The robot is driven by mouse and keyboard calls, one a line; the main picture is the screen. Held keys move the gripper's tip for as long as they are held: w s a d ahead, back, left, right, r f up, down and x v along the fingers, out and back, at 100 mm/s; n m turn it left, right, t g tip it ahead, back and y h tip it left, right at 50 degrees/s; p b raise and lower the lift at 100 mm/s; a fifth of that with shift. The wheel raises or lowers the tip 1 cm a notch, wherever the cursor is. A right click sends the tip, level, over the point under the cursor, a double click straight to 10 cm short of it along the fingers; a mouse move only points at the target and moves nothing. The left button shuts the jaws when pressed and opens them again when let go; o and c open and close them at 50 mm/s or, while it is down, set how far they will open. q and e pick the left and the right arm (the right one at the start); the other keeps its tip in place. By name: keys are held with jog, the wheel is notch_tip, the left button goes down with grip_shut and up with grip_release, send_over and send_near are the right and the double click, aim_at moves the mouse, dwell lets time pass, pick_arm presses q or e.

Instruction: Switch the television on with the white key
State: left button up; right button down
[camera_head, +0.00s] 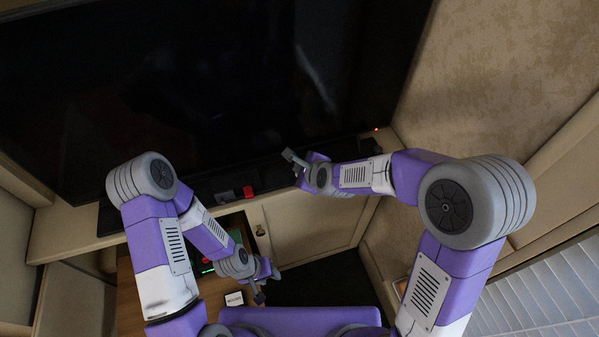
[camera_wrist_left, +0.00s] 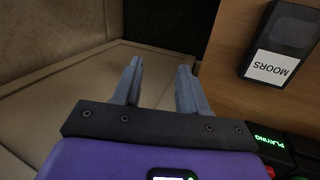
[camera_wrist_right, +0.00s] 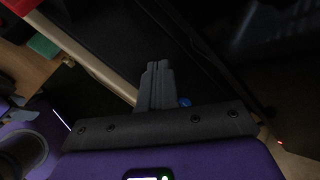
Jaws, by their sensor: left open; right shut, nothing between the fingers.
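The television (camera_head: 200,90) fills the back in the head view; its screen is dark. A small red light (camera_head: 376,129) glows at its lower right corner and also shows in the right wrist view (camera_wrist_right: 280,142). I cannot make out a white key in any view. My right gripper (camera_head: 289,157) is shut and empty, in front of the television's lower edge. In the right wrist view a small blue round thing (camera_wrist_right: 185,102) shows beside its fingers (camera_wrist_right: 158,68), partly hidden. My left gripper (camera_head: 266,284) is open and empty, low over the wooden surface; its fingers also show in the left wrist view (camera_wrist_left: 158,75).
A dark cassette labelled MOORS (camera_wrist_left: 284,40) lies on the wooden surface (camera_wrist_left: 228,60), beside a device with a green PLAYING display (camera_wrist_left: 268,140). A red block (camera_head: 249,191) sits at the dark bar below the television. A beige cabinet door (camera_head: 310,225) is beneath.

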jog(key=shift+f, duration=0.25)
jog(key=shift+r, duration=0.15)
dwell(0.3)
jog(key=shift+r+p, duration=0.5)
jog(key=shift+r, duration=0.2)
notch_tip(320, 180, up, 5)
jog(key=p, duration=0.4)
jog(key=shift+p, duration=0.3)
jog(key=shift+s+f, duration=0.1)
dwell(0.4)
